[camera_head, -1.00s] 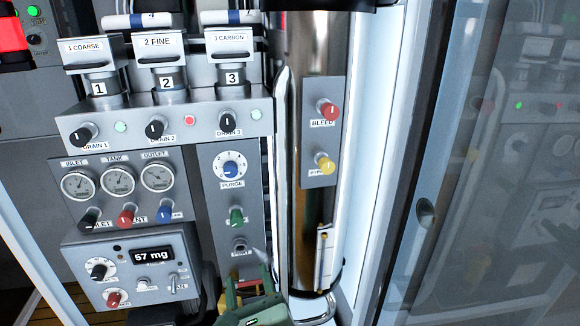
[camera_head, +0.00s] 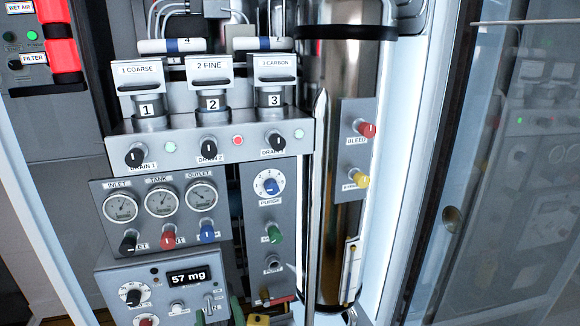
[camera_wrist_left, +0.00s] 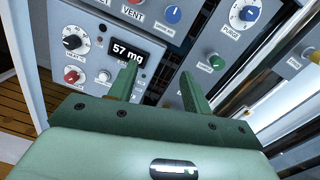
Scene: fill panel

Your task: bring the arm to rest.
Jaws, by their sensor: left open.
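My left gripper (camera_head: 258,312) shows only in part at the bottom edge of the head view, below the port. In the left wrist view its two green fingers (camera_wrist_left: 162,88) stand apart with nothing between them. They point at the panel, and the left finger overlaps the right side of the 57 mg display (camera_wrist_left: 124,50). I cannot tell how far the fingertips are from the panel face. The rest of the left arm is hidden below the head view. My right gripper is in neither view.
The gauge panel (camera_head: 130,236), the purge dial (camera_head: 270,186), a green knob (camera_head: 274,233) and the port (camera_head: 273,264) lie close to the gripper. A shiny cylinder (camera_head: 335,200) with red and yellow knobs stands to the right. A glass door (camera_head: 510,200) is at far right.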

